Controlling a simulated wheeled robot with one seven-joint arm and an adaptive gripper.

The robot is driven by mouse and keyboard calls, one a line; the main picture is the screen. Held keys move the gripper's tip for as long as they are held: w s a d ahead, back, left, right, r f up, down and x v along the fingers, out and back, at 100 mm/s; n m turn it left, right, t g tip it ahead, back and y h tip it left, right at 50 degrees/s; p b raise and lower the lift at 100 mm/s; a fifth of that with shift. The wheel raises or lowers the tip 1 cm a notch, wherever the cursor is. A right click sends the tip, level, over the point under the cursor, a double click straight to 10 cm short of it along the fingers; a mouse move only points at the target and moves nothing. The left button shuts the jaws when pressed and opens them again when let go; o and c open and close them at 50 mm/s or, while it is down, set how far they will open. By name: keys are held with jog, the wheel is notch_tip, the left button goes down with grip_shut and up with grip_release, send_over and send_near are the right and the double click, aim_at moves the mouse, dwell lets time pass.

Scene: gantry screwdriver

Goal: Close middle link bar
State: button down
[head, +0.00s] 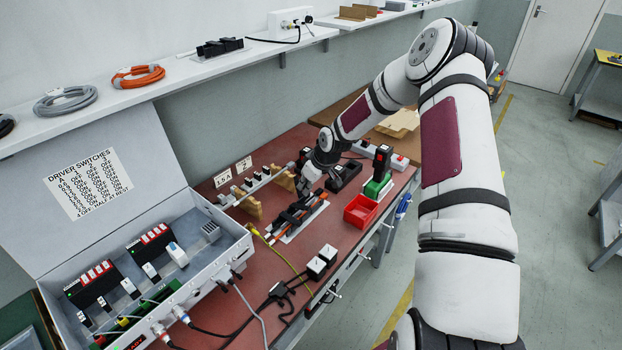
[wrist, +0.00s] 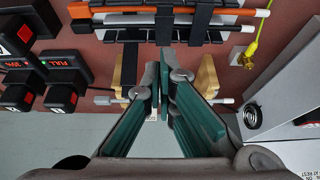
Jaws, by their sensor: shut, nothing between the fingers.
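My gripper (wrist: 164,62) is shut and empty, its green-padded fingertips close together in the middle of the wrist view. In the head view my gripper (head: 308,186) is low over the red bench, beside the rail and the orange tools. A pale rail (head: 262,186) with several small dark and white blocks rests on wooden supports (head: 252,209). In the wrist view the fingers are between two wooden supports (wrist: 209,76) and cover the stretch of rail there. I cannot pick out the middle link bar for certain, nor tell whether it is open or touched.
Orange-handled tools (wrist: 190,12) lie in a black-strapped holder close to the fingertips. Black battery-like blocks (wrist: 66,68) stand at the wrist view's left. An open grey switch box (head: 217,227), a red bin (head: 360,210) and a yellow cable (head: 283,262) are also on the bench.

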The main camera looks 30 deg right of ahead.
jog(key=p, duration=0.1)
send_over(308, 215)
jog(key=shift+s+f, duration=0.2)
jog(key=shift+f, duration=2.2)
jog(key=shift+s+d+f+b, duration=0.2)
jog(key=shift+s+f, duration=0.1)
jog(key=shift+f, duration=0.25)
jog(key=shift+s+d+f+b, duration=0.15)
jog(key=shift+s+f, duration=0.15)
jog(key=shift+f, duration=0.2)
jog(key=shift+s+d+f+b, duration=0.1)
jog(key=shift+s+f+b, duration=0.15)
jog(key=shift+f, duration=0.3)
jog(key=shift+s+r, duration=0.1)
jog(key=shift+r, duration=0.1)
